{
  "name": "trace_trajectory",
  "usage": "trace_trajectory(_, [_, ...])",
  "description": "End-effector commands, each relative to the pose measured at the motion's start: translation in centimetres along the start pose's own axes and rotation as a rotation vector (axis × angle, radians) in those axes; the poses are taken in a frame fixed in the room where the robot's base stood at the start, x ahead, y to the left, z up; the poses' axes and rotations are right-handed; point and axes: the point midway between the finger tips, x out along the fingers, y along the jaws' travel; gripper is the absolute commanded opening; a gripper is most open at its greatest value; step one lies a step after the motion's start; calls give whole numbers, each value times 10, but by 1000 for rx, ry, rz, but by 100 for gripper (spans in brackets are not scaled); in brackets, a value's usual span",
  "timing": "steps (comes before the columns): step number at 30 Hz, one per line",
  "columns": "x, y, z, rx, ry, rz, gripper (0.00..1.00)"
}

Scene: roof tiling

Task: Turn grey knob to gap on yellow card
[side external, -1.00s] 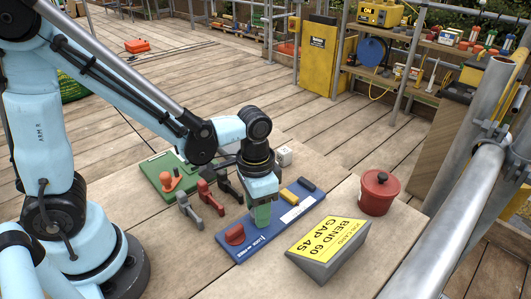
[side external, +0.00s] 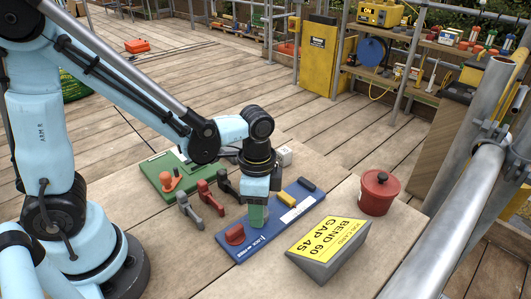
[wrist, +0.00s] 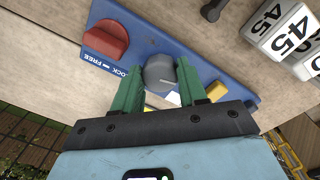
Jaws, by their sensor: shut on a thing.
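The grey knob (wrist: 160,72) sits on the blue panel (wrist: 205,72), with a pale pointer mark on its face. My gripper (wrist: 157,82) has its green fingers on either side of the grey knob and is shut on it; in the side view my gripper (side external: 257,222) hides the knob. The yellow card (side external: 329,236) on a grey wedge reads "BEND 60" and "GAP 45". A red knob (wrist: 106,39) marked "LOCK" and "FREE" is on the same panel. The dial numbers at the grey knob are hidden.
Grey, red and black lever handles (side external: 205,193) lie left of the panel. A green board (side external: 165,172) with an orange piece is behind. White blocks marked 45 (wrist: 284,28) show in the wrist view. A red pot (side external: 379,190) stands right.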

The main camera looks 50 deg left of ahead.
Motion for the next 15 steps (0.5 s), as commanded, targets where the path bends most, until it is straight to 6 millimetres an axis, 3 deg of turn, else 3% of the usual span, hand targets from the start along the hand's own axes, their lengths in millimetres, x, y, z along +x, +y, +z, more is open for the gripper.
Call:
trace_trajectory(8, [0, 0, -2, 0, 4, 0, 11])
trace_trajectory(9, [0, 0, -2, 0, 4, 0, 43])
trace_trajectory(14, [0, 0, -1, 0, 3, 0, 67])
trace_trajectory(15, [0, 0, -1, 0, 2, 0, 67])
